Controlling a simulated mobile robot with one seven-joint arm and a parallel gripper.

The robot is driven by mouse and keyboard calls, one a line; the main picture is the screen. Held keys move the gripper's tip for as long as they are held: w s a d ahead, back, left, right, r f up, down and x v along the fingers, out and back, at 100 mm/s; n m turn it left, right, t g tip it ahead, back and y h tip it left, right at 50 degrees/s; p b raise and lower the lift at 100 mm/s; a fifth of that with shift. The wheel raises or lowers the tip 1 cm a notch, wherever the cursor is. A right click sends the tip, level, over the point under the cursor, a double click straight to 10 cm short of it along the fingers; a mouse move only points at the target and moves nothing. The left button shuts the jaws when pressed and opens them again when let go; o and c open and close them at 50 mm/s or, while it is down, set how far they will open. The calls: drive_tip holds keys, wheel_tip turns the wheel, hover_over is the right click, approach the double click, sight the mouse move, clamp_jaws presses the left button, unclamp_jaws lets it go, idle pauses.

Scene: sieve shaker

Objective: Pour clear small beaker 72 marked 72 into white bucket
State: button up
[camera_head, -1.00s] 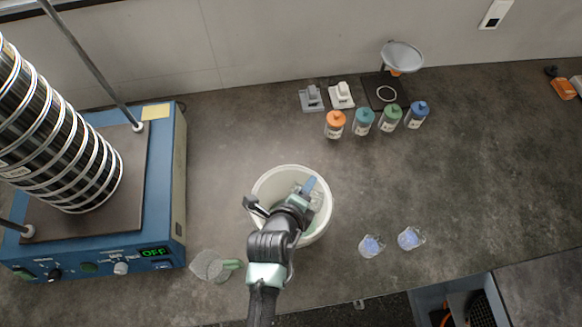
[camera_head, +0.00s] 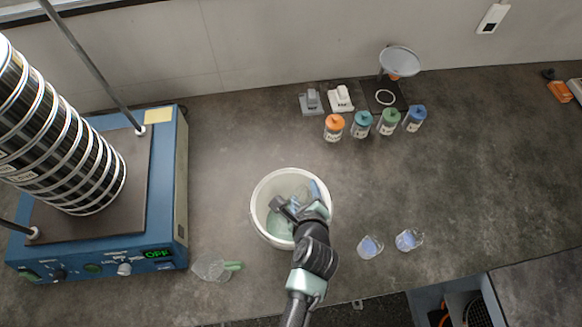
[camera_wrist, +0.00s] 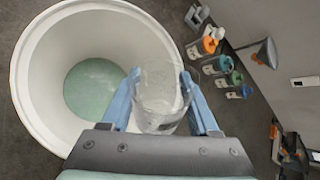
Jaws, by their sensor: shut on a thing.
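The white bucket (camera_head: 262,193) stands on the bench in the middle of the head view; its rim also shows in the wrist view (camera_wrist: 22,95). Pale green material covers part of its floor. My gripper (camera_head: 312,190) is over the right part of the bucket, and in the wrist view (camera_wrist: 163,100) its blue fingers are shut on a clear small beaker (camera_wrist: 160,95). The beaker is at the bucket's rim and looks nearly clear, with a faint whitish film. Its number cannot be read. My wrist hides part of the bucket in the head view.
Two small beakers with bluish contents (camera_head: 369,247) stand to the right. A clear jug with a green handle (camera_head: 214,269) is left of the bucket. The blue sieve shaker (camera_head: 165,215) fills the left. Several capped bottles (camera_head: 361,125) stand behind. Bench between is clear.

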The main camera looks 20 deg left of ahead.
sight(325, 194)
drive_tip(key=shift+d+f, duration=0.1)
drive_tip(key=shift+f, duration=0.05)
drive_tip(key=d+r+m+y, duration=0.1)
drive_tip(key=y, duration=0.1)
drive_tip(key=w+d+r+m+y, duration=0.1)
drive_tip(key=d+r+y, duration=0.1)
drive_tip(key=shift+d+r+m, duration=0.15)
drive_tip(key=shift+r+m, duration=0.1)
drive_tip(key=shift+m, duration=0.15)
drive_tip(key=shift+d+f+y+b, duration=0.15)
drive_tip(key=shift+f+y+b, duration=0.1)
drive_tip(key=shift+y+b, duration=0.3)
drive_tip(key=shift+d+m+y+b, duration=0.3)
drive_tip(key=shift+m+y, duration=0.15)
drive_tip(key=shift+m, duration=0.05)
